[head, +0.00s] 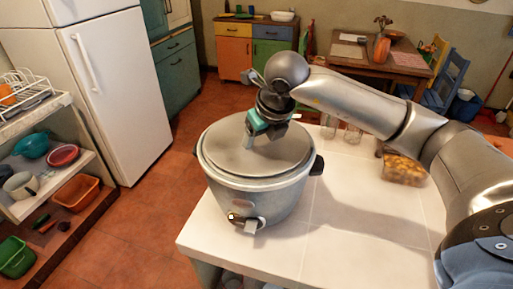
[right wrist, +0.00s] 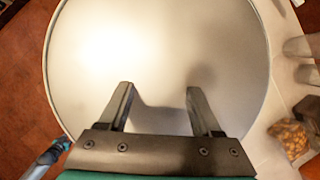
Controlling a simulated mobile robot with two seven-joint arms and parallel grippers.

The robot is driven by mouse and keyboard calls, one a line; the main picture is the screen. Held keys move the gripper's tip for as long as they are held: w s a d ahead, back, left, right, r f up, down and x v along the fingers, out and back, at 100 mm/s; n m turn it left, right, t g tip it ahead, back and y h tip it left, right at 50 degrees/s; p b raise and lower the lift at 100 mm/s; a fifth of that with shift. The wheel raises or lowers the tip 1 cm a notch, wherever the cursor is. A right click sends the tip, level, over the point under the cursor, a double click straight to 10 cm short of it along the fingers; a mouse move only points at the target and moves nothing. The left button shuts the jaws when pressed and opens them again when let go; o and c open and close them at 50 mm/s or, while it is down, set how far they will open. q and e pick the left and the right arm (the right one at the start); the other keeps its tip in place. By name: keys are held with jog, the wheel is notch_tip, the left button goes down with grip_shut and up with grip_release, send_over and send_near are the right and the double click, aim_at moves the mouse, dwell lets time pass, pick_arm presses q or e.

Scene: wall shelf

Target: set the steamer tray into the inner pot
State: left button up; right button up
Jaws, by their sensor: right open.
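A grey rice cooker (head: 255,195) stands upright on the white tiled counter in the head view. A flat, round, pale grey top (head: 232,146) covers it, so the inside and any inner pot are hidden. The same smooth disc (right wrist: 150,45) fills much of the right wrist view. My right gripper (head: 262,138) is over this top, pointing down; in the right wrist view its two fingers (right wrist: 160,92) are apart with nothing between them. I cannot tell whether they touch the surface. I cannot make out a separate steamer tray.
Glass jars (head: 328,125) and a container of orange-brown pieces (head: 403,168) stand on the counter (head: 340,235) right of the cooker. The counter's front right is clear. A shelf with bowls (head: 32,145) and a white fridge (head: 105,80) are at the left.

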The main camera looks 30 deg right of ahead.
jog(key=v, duration=1.3)
jog(key=shift+p, duration=0.35)
jog(key=shift+s, duration=0.1)
